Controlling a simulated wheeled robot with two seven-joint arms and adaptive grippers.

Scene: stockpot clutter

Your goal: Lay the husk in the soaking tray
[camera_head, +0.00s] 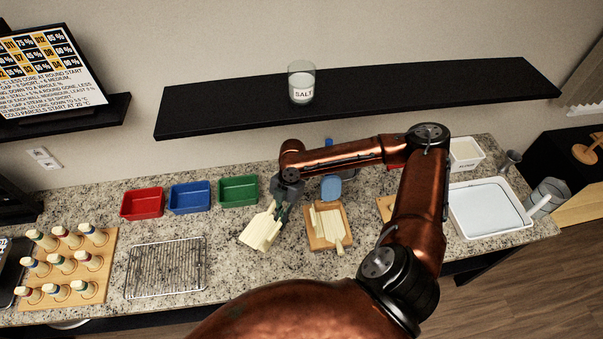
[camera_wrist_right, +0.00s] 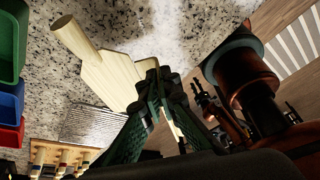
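A pale, flat, pointed husk (camera_head: 254,232) shows at my right gripper (camera_head: 282,212), in front of the green bin. In the right wrist view the husk (camera_wrist_right: 112,75) has a broad body with a thick stem-like end at the upper left. My right gripper (camera_wrist_right: 158,92) has its green fingers closed together on the husk's edge. Whether the husk touches the counter is unclear. The soaking tray (camera_head: 529,222) is a white tray with pale blue contents, at the right end of the counter. My left gripper is out of view.
A wooden board (camera_head: 314,242) with more pale pieces lies right of the gripper. Red (camera_head: 142,204), blue (camera_head: 190,198) and green (camera_head: 238,191) bins stand behind a wire rack (camera_head: 166,268). A shelf with a salt jar (camera_head: 301,84) overhangs the back.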

